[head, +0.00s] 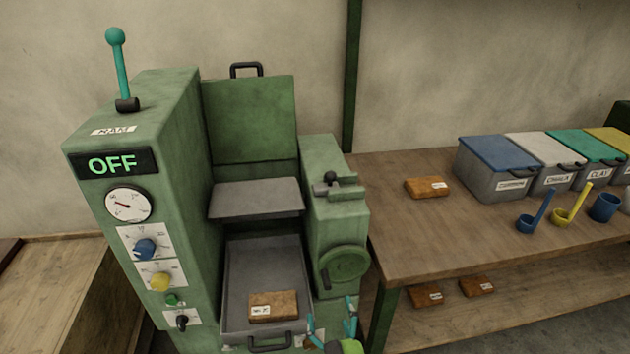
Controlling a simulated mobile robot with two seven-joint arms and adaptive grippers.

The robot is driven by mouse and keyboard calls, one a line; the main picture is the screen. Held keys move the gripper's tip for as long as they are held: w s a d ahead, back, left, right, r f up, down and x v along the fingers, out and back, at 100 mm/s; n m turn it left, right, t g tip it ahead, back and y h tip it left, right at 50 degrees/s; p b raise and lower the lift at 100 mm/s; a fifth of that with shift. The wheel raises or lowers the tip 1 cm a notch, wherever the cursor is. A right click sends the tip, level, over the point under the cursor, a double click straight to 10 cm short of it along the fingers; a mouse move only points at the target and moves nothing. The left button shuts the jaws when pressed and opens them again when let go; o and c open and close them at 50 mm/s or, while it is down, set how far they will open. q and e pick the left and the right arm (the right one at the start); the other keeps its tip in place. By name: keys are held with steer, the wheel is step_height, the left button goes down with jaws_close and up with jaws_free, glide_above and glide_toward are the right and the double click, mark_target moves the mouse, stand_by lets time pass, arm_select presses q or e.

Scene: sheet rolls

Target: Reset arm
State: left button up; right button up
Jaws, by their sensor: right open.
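My right gripper (332,323) shows at the bottom edge, its two teal fingers apart and nothing seen between them. It is in front of the green machine (170,130), just right of the tray handle (270,343). I cannot tell whether it touches the machine. My left gripper is not in view. On top of the machine, a teal lever with a ball end (119,65) stands nearly upright. The display (112,163) reads OFF. A brown block with a white label (273,306) lies in the pulled-out grey tray (262,262).
A wooden table (430,235) to the right holds another brown block (427,187), several lidded bins (497,168), a blue ladle (535,212), a yellow ladle (571,207) and a blue cup (605,207). Two more blocks (426,295) lie on its lower shelf. A wooden surface (45,290) is at left.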

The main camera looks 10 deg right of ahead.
steer(key=s+d+f+n+g+y, duration=0.1)
steer(key=s+f+g, duration=0.3)
steer(key=s+f, duration=0.6)
steer(key=s+d+f+n+g+y, duration=0.1)
steer(key=s+f+g, duration=0.35)
steer(key=f, duration=0.85)
steer(key=s+d+f+g+h, duration=0.1)
steer(key=s+d+f+g, duration=0.1)
steer(key=s, duration=0.7)
steer(key=s+d+f+g, duration=0.3)
steer(key=s+f, duration=0.3)
steer(key=s, duration=0.4)
steer(key=s+d+f+g+h, duration=0.1)
steer(key=s+d+f+g, duration=0.2)
steer(key=s, duration=0.7)
steer(key=shift+s+d+f+h, duration=0.15)
steer(key=shift+d+f+h, duration=0.15)
steer(key=shift+d+f, duration=0.55)
steer(key=shift+a+g, duration=0.1)
steer(key=shift+g, duration=0.15)
